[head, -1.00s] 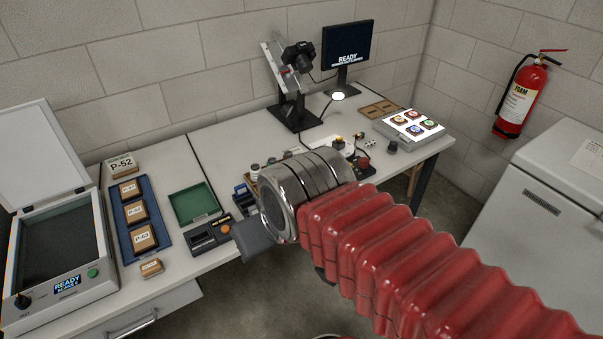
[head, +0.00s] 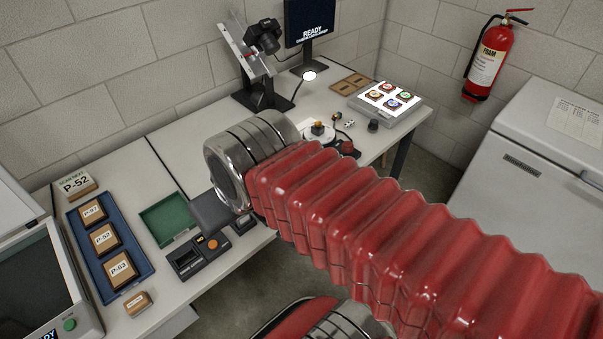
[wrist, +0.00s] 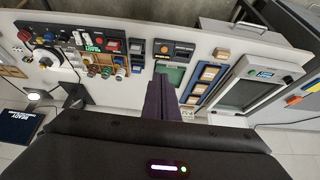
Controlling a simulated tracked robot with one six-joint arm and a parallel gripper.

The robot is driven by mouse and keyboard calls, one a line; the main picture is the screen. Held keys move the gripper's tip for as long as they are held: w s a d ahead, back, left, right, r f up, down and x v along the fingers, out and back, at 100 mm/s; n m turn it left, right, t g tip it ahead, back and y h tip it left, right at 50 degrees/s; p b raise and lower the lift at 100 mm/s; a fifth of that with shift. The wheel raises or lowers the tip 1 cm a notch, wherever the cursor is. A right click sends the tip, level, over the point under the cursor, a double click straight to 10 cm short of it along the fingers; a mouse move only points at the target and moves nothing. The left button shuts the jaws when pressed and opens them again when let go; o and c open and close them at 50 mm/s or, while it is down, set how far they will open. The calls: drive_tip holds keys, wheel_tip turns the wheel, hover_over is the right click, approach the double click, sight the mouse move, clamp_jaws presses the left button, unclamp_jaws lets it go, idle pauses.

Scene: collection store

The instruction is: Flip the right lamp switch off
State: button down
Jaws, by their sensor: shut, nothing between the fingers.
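No part that I can name for sure as the right lamp switch shows; the controls on the bench are too small or hidden behind my arm. A lit lamp (head: 309,75) stands by the camera copy stand (head: 262,92), and its bright head also shows in the wrist view (wrist: 33,96). My gripper (head: 212,212) is a dark shape at the end of my arm, in front of the green tray. In the wrist view its dark fingers (wrist: 161,98) are together and empty, pointing over the bench.
A blue tray (head: 75,238) of labelled boxes and a black device with an orange button (head: 199,256) are near my gripper. A glowing panel (head: 416,113) with coloured discs is at the bench's far end. A fire extinguisher (head: 488,62) hangs on the wall.

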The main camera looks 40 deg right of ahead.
drive_tip(key=w+d+f+m+t+h, duration=0.1)
drive_tip(key=w+d+t+h, duration=0.15)
drive_tip(key=w+d, duration=0.75)
drive_tip(key=w+d+f+t+h, duration=0.15)
drive_tip(key=d+h, duration=0.25)
drive_tip(key=d, duration=1.5)
drive_tip(key=s+d+f+y, duration=0.1)
drive_tip(key=s+f+y, duration=0.1)
drive_tip(key=f, duration=0.4)
drive_tip(key=s+d+f+n+t+y, duration=0.1)
drive_tip(key=s+d+f+y, duration=0.1)
drive_tip(key=f, duration=0.5)
drive_tip(key=s+y, duration=0.1)
drive_tip(key=y, duration=0.1)
drive_tip(key=shift+s+f+y, duration=0.15)
drive_tip(key=shift+s+y, duration=0.15)
drive_tip(key=shift+y, duration=0.05)
drive_tip(key=x, duration=0.7)
drive_tip(key=f+x, duration=0.1)
drive_tip(key=x, duration=0.3)
drive_tip(key=shift+s+d, duration=0.1)
drive_tip(key=shift+s, duration=0.2)
drive_tip(key=shift+w+f, duration=0.2)
drive_tip(key=shift+f, duration=1)
